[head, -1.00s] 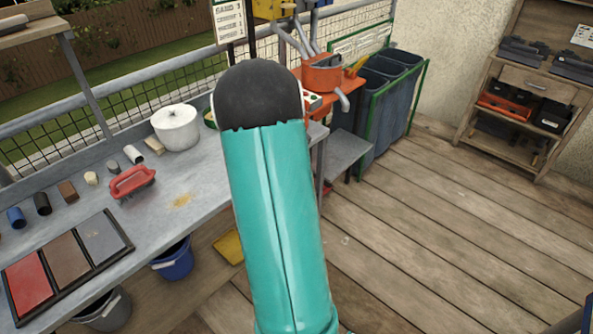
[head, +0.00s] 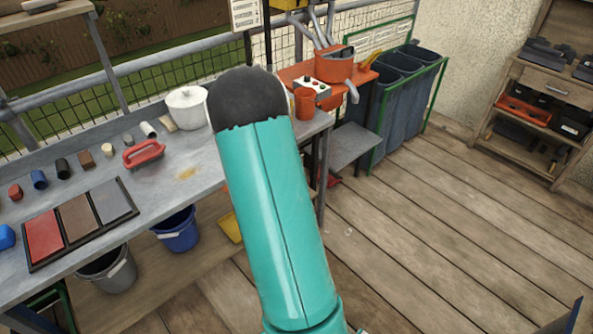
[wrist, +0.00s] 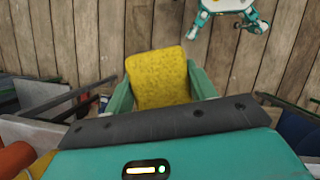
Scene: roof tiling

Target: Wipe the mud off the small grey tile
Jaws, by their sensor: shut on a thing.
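My gripper (wrist: 160,66) is shut on a yellow sponge (wrist: 160,86), which sits between its two teal fingers in the wrist view. Wooden floorboards lie beyond the sponge there. In the head view my teal arm hides the gripper and sponge. I cannot make out a small grey tile or mud on one for sure. A grey panel (head: 112,201) lies in a dark-framed tray beside a brown and a red panel on the bench. A yellowish-brown smear (head: 187,173) marks the bench top.
The grey bench (head: 165,205) holds a red-handled tool (head: 144,154), a white pot (head: 187,108) and several small coloured pieces. Buckets, one blue (head: 176,230), stand below. An orange table (head: 305,76) and dark bins (head: 405,95) stand behind. The floor (head: 450,230) at right is open.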

